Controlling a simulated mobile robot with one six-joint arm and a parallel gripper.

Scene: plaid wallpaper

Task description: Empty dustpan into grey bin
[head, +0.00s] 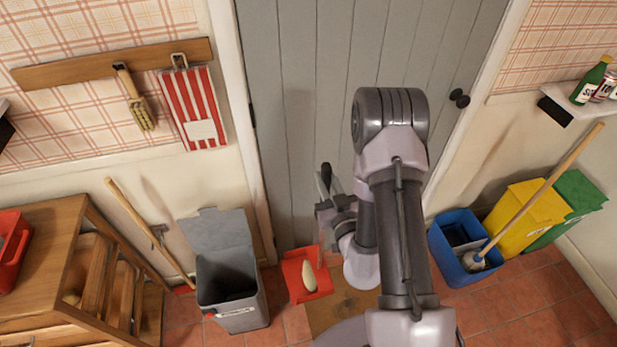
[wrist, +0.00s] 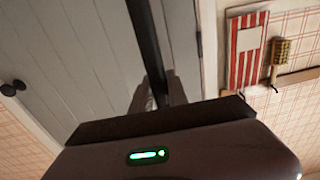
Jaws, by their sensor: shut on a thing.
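The red dustpan (head: 296,287) is in the head view, low in front of the grey door, with a pale oblong thing (head: 309,276) on it. My gripper (head: 326,207) is above the dustpan, shut on its handle. In the wrist view a dark bar, seemingly the handle, runs up from between the fingers (wrist: 160,92); the pan itself is out of that view. The grey bin (head: 240,315) stands on the floor left of the dustpan. Its lid (head: 216,235) is raised at the back and its dark opening shows. The dustpan is beside the bin, not over it.
A wooden slatted rack (head: 50,290) and a leaning broom (head: 145,228) are left of the bin. A blue bucket (head: 443,262) with a mop, a yellow bin (head: 525,215) and a green bin (head: 575,200) stand at right. A brown mat (head: 340,308) lies by the door.

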